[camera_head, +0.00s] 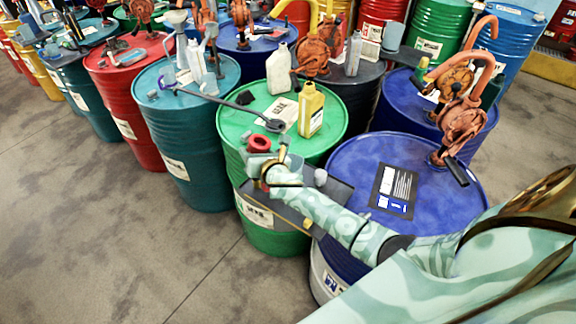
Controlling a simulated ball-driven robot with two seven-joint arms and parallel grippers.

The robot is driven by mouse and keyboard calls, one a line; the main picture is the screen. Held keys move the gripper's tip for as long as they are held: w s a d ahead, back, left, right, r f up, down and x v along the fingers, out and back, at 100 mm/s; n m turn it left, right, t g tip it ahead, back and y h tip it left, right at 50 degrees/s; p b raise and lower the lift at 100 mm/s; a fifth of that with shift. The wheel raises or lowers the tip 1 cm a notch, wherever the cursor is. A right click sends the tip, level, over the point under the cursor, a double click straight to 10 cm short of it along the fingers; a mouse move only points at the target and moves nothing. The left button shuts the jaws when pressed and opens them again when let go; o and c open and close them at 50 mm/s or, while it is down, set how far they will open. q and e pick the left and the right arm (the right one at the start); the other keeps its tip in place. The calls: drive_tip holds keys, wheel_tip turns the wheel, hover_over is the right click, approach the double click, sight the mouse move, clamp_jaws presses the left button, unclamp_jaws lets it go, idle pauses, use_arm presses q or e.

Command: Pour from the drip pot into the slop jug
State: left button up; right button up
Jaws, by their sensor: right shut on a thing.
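My right gripper (268,158) reaches in from the lower right, over the front of the green drum. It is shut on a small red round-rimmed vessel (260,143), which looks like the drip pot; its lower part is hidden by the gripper. I cannot tell whether it is tilted or what is in it. No vessel is clearly the slop jug; a grey cup-like vessel (394,35) stands on the dark drum at the back. My left gripper is not in view.
A yellow bottle (311,109) and a pale bottle (279,70) stand on the green drum (235,125). A long dark dipper (235,106) lies across its top. A blue drum (345,160) with an orange pump (462,122) is to the right. A dark grey ledge (325,195) lies below my gripper.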

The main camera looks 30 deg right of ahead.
sight(268, 147)
drive_tip(key=shift+s+d+m+t+b, duration=0.2)
drive_tip(key=shift+d+m+t+b, duration=0.1)
drive_tip(key=shift+d+m+b, duration=0.3)
drive_tip(key=b, duration=0.1)
drive_tip(key=f+m+y+b, duration=0.1)
drive_tip(key=b, duration=0.1)
drive_tip(key=shift+s+d+t, duration=0.2)
drive_tip(key=shift+d+t, duration=0.1)
drive_tip(key=shift+d, duration=0.1)
drive_tip(key=shift+d+r+m+t+b, duration=0.1)
drive_tip(key=shift+r+m+t+b, duration=0.3)
drive_tip(key=shift+m, duration=0.2)
drive_tip(key=shift+r+m+t+y+b, duration=0.3)
drive_tip(key=shift+r+m+b, duration=0.2)
drive_tip(key=shift+m+b, duration=0.3)
drive_tip(key=shift+r+m+t+b, duration=0.35)
drive_tip(key=shift+m+t+b, duration=0.05)
drive_tip(key=shift+m+b, duration=0.45)
drive_tip(key=shift+f+m+t+b, duration=0.25)
drive_tip(key=shift+m+b, duration=0.3)
drive_tip(key=shift+b, duration=0.45)
drive_tip(key=shift+f+m+b, duration=0.1)
drive_tip(key=shift+m+b, duration=0.2)
drive_tip(key=shift+b, duration=0.2)
drive_tip(key=shift+s+d+r+m+t, duration=0.25)
drive_tip(key=shift+d+r+m+t, duration=0.25)
drive_tip(key=shift+m, duration=0.3)
